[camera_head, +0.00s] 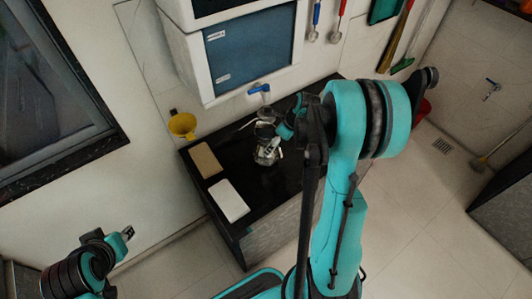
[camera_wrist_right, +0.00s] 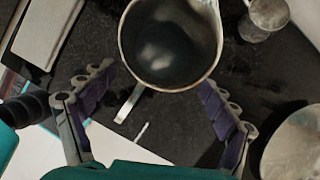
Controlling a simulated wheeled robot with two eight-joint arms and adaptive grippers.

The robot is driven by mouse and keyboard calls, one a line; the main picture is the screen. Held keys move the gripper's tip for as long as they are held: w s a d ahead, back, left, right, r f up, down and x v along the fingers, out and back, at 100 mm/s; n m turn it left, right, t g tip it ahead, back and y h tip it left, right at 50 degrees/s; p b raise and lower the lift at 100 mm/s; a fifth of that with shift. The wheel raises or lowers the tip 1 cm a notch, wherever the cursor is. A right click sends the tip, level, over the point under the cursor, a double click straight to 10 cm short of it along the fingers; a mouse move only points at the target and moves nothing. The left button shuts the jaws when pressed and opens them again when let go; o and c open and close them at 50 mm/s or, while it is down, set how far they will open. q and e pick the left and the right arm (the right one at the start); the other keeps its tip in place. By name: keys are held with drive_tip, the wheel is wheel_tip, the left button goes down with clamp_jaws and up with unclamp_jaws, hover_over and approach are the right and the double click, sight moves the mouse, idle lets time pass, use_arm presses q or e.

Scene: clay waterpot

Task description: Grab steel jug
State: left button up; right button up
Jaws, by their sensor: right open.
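The steel jug (camera_wrist_right: 168,45) shows from above in the right wrist view, with its open round mouth at the top centre and its handle (camera_wrist_right: 130,103) reaching down toward me. My right gripper (camera_wrist_right: 156,82) is open, its two fingers spread to the lower left and lower right of the jug. Nothing is between the fingertips except the handle side of the jug. In the head view, metal vessels (camera_head: 267,152) stand on the black counter, partly hidden by my right arm. My left gripper (camera_head: 127,233) is at the lower left, away from the counter, and its jaws are unclear.
A small metal cup (camera_wrist_right: 266,18) and a round metal vessel (camera_wrist_right: 295,145) stand right of the jug. Brown (camera_head: 205,160) and white (camera_head: 229,200) slabs lie on the left of the counter (camera_head: 265,195). A blue-handled tap (camera_head: 259,88) is behind.

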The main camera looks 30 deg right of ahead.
sight(263, 137)
drive_tip(key=w, duration=0.1)
drive_tip(key=w+a, duration=0.1)
drive_tip(key=w, duration=0.1)
drive_tip(key=w+a+b, duration=0.1)
drive_tip(key=shift+w+a+f, duration=0.25)
drive_tip(key=shift+w+f, duration=0.1)
drive_tip(key=shift+f, duration=0.05)
drive_tip(key=shift+w+f, duration=0.1)
drive_tip(key=shift+f, duration=0.1)
drive_tip(key=shift+r, duration=0.1)
drive_tip(key=c, duration=2)
